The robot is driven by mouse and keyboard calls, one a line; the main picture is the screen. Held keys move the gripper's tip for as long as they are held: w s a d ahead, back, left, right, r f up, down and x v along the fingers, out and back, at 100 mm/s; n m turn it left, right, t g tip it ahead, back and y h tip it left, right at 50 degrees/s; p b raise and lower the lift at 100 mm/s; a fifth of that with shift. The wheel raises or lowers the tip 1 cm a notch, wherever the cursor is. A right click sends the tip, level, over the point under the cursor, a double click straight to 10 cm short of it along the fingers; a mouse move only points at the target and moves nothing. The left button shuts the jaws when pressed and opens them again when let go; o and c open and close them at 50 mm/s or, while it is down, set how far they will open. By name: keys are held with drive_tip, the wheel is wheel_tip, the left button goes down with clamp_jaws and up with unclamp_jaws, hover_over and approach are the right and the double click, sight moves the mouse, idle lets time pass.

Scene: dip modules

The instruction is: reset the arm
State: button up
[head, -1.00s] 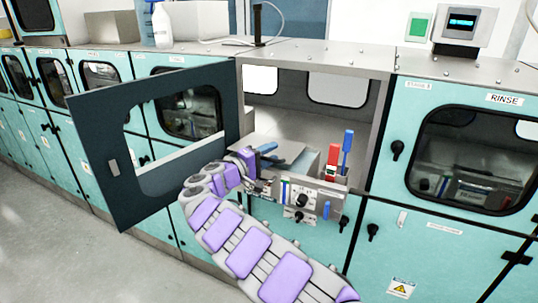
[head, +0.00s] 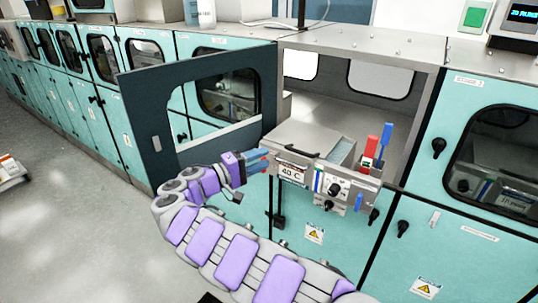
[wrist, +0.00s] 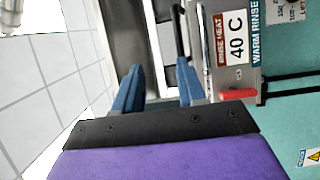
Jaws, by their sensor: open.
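My gripper (head: 257,160) is at the end of my purple and grey arm, in front of the open cabinet bay. In the wrist view its two blue fingers (wrist: 158,85) are spread apart, with nothing held between them. The fingertips are close to the left front of a metal unit (head: 305,140) labelled "40 C". In the wrist view the unit's label panel (wrist: 232,38) is to the right of the fingers; I cannot tell whether they touch it.
A dark cabinet door (head: 150,135) stands swung open left of the bay. Red (head: 371,146) and blue (head: 385,143) upright handles stand at the unit's right. Teal cabinets (head: 470,245) line both sides. The grey floor (head: 80,230) at left is clear near my arm.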

drive_tip(key=shift+s+a, duration=0.1)
drive_tip(key=shift+a, duration=0.1)
drive_tip(key=shift+d, duration=0.1)
drive_tip(key=s+d+r+m+g, duration=0.2)
drive_tip(key=s+d+r+g, duration=0.15)
drive_tip(key=d, duration=0.45)
drive_tip(key=s+d+r+m+g, duration=0.1)
drive_tip(key=s+d+r+g, duration=0.15)
drive_tip(key=s+d, duration=0.4)
drive_tip(key=s+d+r+m+g, duration=0.2)
drive_tip(key=d+r+g, duration=0.1)
drive_tip(key=d, duration=0.6)
drive_tip(key=s+d+f+m+g+y, duration=0.15)
drive_tip(key=s+d+y, duration=0.3)
drive_tip(key=s, duration=0.55)
drive_tip(key=s+a+f+g+y, duration=0.1)
drive_tip(key=s+f+y, duration=0.25)
drive_tip(key=s, duration=0.45)
drive_tip(key=s+a+f+y, duration=0.1)
drive_tip(key=s+f+y, duration=0.1)
drive_tip(key=s+f, duration=0.45)
drive_tip(key=s+a+f+y, duration=0.2)
drive_tip(key=s+a+y, duration=0.1)
drive_tip(key=s+a, duration=0.3)
drive_tip(key=s+a+f+n+y, duration=0.1)
drive_tip(key=s+a+f+y, duration=0.2)
drive_tip(key=s+a, duration=0.3)
drive_tip(key=shift+s+t+b, duration=0.35)
drive_tip(key=shift+s+b, duration=0.05)
drive_tip(key=shift+b, duration=0.05)
